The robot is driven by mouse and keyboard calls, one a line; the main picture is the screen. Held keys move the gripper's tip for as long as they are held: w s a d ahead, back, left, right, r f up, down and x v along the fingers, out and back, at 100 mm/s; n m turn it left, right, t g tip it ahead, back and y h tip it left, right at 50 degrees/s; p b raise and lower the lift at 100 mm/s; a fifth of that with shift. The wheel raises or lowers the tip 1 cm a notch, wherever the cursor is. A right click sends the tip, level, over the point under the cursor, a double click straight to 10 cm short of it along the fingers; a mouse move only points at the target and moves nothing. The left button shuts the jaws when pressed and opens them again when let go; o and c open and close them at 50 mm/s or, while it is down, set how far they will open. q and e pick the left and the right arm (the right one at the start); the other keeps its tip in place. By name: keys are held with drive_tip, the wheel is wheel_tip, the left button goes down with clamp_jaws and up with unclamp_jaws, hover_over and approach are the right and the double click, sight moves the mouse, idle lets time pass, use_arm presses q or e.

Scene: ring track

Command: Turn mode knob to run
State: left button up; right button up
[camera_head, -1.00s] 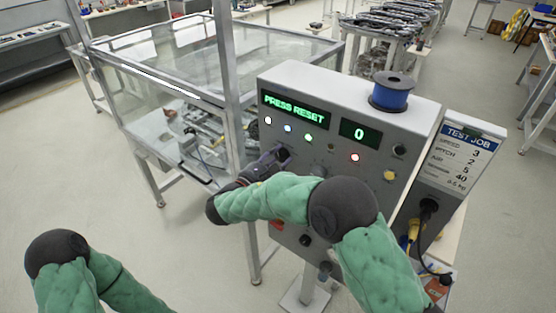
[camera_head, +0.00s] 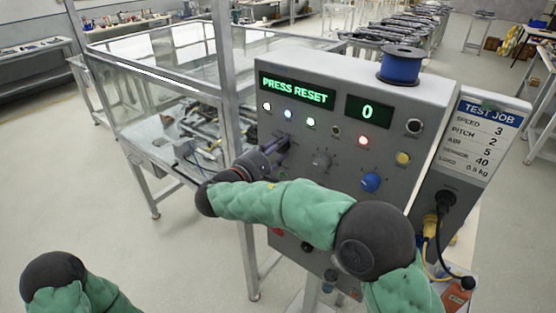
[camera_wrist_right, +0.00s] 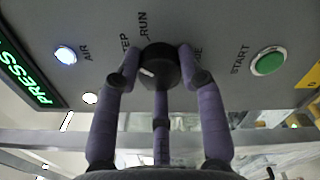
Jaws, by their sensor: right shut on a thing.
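The mode knob (camera_wrist_right: 160,64) is black and round, with a white mark on its left part in the right wrist view. In the head view my right gripper (camera_head: 275,151) is at the left part of the grey control panel (camera_head: 290,66) and mostly covers the knob. Of my left arm only the elbow area shows; its gripper is out of view.
The panel display (camera_head: 297,88) reads PRESS RESET, another (camera_head: 368,111) reads 0. A grey knob (camera_head: 321,159) and a blue knob (camera_head: 371,182) sit right of my gripper. A green START button (camera_wrist_right: 268,63) is nearby. A blue spool (camera_head: 401,66) stands on top.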

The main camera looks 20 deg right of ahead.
drive_tip(key=m+b, duration=0.2)
drive_tip(key=b, duration=0.1)
drive_tip(key=f+m+b, duration=0.1)
drive_tip(key=m+b, duration=0.2)
drive_tip(key=shift+a, duration=0.2)
drive_tip(key=shift+r+m+b, duration=0.1)
drive_tip(key=shift+m+b, duration=0.9)
drive_tip(key=shift+b, duration=0.05)
drive_tip(key=shift+r, duration=0.1)
drive_tip(key=shift+m, duration=0.3)
drive_tip(key=shift+r, duration=0.15)
drive_tip(key=o, duration=1.1)
drive_tip(key=shift+w, duration=0.15)
drive_tip(key=shift+o, duration=0.2)
drive_tip(key=shift+r, duration=0.1)
